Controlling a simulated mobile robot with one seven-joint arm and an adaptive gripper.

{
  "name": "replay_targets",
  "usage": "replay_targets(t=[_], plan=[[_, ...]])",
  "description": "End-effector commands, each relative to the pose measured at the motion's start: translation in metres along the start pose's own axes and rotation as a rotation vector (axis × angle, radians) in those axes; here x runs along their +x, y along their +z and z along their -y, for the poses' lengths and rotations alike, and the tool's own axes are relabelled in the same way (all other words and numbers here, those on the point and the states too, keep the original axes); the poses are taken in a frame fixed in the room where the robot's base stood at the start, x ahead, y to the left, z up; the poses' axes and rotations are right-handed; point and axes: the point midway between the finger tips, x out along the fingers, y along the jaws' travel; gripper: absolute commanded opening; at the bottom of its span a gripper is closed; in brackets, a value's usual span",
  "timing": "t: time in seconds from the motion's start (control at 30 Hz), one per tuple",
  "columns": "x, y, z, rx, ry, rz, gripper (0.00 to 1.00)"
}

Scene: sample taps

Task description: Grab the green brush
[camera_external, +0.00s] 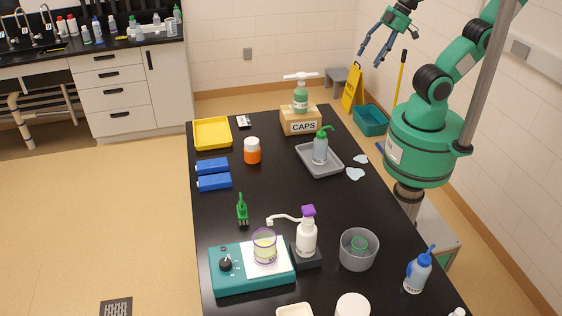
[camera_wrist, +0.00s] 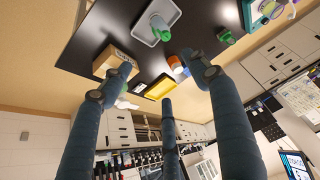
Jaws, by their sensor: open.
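The green brush (camera_external: 242,209) is on the black table, left of its middle, just behind the teal stirrer. A green item that looks like it shows in the wrist view (camera_wrist: 226,38), near the upper right. My gripper (camera_external: 373,57) is at the top right of the external view, raised beyond the table's far right side and well away from the brush. In the wrist view its fingers are spread open with nothing between them.
Close to the brush are the teal stirrer (camera_external: 230,282) with a beaker (camera_external: 265,247), a white purple-topped bottle (camera_external: 307,238) and blue boxes (camera_external: 214,182). An orange jar (camera_external: 252,152), grey tray (camera_external: 334,171) and CAPS box (camera_external: 300,125) stand farther back. The table's middle is fairly clear.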

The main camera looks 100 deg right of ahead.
Motion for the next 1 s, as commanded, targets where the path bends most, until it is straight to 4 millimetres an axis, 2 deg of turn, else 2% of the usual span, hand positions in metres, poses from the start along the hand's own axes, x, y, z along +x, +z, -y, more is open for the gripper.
replay_targets(t=[0.33, 0.53, 0.67, 1.0], plan=[[0.0, -0.002, 0.0, -0.003, 0.0, 0.001, 0.64], [-0.002, -0.017, 0.002, -0.034, -0.004, 0.013, 0.64], [-0.003, -0.038, 0.005, -0.077, -0.008, 0.028, 0.64], [0.005, -0.112, 0.019, -0.239, -0.029, 0.079, 0.64]])
